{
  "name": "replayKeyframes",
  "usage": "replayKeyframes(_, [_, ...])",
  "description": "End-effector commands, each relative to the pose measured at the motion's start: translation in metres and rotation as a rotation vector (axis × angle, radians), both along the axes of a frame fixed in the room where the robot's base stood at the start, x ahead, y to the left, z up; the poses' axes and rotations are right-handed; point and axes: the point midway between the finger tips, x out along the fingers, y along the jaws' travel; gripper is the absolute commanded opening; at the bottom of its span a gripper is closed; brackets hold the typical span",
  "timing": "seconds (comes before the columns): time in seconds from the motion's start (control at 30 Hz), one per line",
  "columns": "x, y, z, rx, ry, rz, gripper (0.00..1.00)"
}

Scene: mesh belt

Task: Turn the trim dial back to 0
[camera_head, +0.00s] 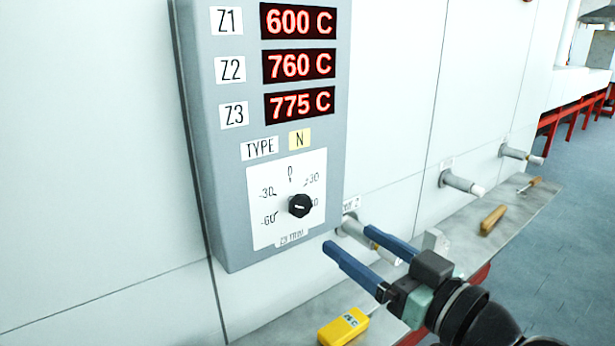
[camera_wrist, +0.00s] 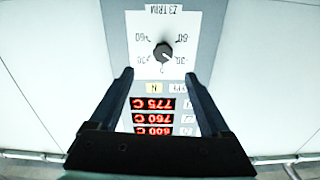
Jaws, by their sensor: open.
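The trim dial is a black round knob (camera_head: 300,206) on a white scale plate (camera_head: 265,215), low on the grey control box. The scale reads -60, -30, 0 at the top, +30 and +60. A small pale mark shows on the knob, but I cannot tell exactly which number it points to. My gripper (camera_head: 348,238) is open and empty, its blue fingers to the lower right of the knob and apart from it. In the wrist view the picture is upside down; the knob (camera_wrist: 163,52) appears beyond the gap between the fingertips (camera_wrist: 159,75).
Red displays (camera_head: 298,62) read 600, 760 and 775 C above the dial. A shelf (camera_head: 400,260) below holds a yellow meter (camera_head: 343,327) and a wooden-coloured block (camera_head: 493,220). Capped tubes (camera_head: 462,183) stick out of the white wall to the right.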

Motion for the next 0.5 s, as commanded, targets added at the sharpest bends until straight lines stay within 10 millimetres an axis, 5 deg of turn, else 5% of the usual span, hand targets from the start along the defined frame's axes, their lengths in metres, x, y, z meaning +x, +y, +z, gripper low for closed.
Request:
replayKeyframes(0.17, [0.012,0.01,0.001,0.002,0.001,0.01,0.81])
replayKeyframes(0.5, [0.068,0.051,0.002,0.002,0.001,0.009,0.81])
